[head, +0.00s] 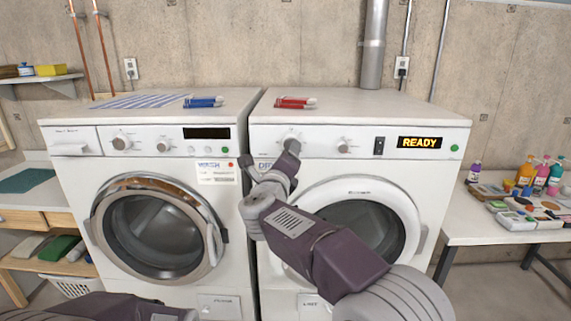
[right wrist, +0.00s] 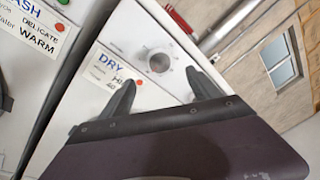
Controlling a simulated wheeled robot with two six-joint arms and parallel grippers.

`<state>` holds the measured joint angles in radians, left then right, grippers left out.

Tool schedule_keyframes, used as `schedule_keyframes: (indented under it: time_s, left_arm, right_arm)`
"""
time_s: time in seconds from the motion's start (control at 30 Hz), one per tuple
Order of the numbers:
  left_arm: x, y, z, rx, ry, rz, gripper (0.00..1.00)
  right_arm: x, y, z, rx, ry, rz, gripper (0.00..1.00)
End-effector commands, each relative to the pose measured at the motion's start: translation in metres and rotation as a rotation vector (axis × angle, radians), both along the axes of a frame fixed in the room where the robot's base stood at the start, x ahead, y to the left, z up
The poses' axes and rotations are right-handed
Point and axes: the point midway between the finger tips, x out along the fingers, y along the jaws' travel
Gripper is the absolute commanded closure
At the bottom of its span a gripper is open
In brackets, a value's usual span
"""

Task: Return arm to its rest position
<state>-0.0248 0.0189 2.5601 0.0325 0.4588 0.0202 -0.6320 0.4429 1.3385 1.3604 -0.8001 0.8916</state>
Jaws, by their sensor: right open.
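My right arm reaches up in front of the dryer (head: 440,190). Its gripper (head: 277,160) is at the left end of the dryer's control panel, just below and in front of the left knob (head: 293,140). In the right wrist view the gripper (right wrist: 162,90) is open and empty. The knob (right wrist: 158,60) shows beyond the gap between its fingers, apparently untouched. The dryer's display (head: 419,143) reads READY. Part of my left arm (head: 90,307) lies along the bottom left; its gripper is not in view.
A washer (head: 75,170) with a closed round door stands left of the dryer. A table (head: 500,227) with bottles stands right; a wooden bench (head: 28,219) stands left.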

Motion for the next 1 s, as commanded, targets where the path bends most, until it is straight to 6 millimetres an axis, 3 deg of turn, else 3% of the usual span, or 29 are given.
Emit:
schedule_keyframes:
  time_s: [0.17, 0.27, 0.37, 0.4, 0.5, 0.57, 0.67, 0.77, 0.87, 1.0]
  left_arm:
    - [0.0, 0.0, 0.001, 0.0, 0.0, 0.0, 0.64]
    - [0.0, 0.0, 0.004, 0.0, 0.0, 0.0, 0.64]
    - [0.0, 0.0, 0.01, 0.0, 0.0, 0.0, 0.64]
    - [0.0, 0.0, 0.013, 0.0, 0.0, 0.0, 0.64]
    - [0.0, 0.0, 0.021, 0.0, 0.0, 0.0, 0.64]
    - [0.0, 0.0, 0.028, 0.0, 0.0, 0.0, 0.64]
    - [0.0, 0.0, 0.035, 0.0, 0.0, 0.0, 0.64]
    - [0.0, 0.0, 0.041, 0.0, 0.0, 0.0, 0.64]
    - [0.0, 0.0, 0.045, 0.0, 0.0, 0.0, 0.64]
    - [0.0, 0.0, 0.046, 0.0, 0.0, 0.0, 0.64]
  right_arm:
    - [0.0, 0.0, 0.001, 0.0, -0.001, -0.001, 0.28]
    - [0.005, -0.015, 0.006, 0.003, -0.003, -0.026, 0.28]
    - [0.009, -0.053, 0.027, 0.018, -0.026, -0.086, 0.28]
    - [0.01, -0.075, 0.034, 0.018, -0.029, -0.119, 0.28]
    - [0.007, -0.135, 0.04, -0.053, -0.014, -0.197, 0.28]
    - [0.003, -0.167, 0.034, -0.174, 0.028, -0.195, 0.28]
    - [-0.009, -0.193, -0.004, -0.451, 0.167, -0.093, 0.28]
    - [-0.038, -0.2, -0.074, -0.762, 0.375, 0.112, 0.28]
    - [-0.087, -0.198, -0.151, -1.015, 0.573, 0.361, 0.28]
    - [-0.179, -0.191, -0.246, -1.291, 0.801, 0.775, 0.28]
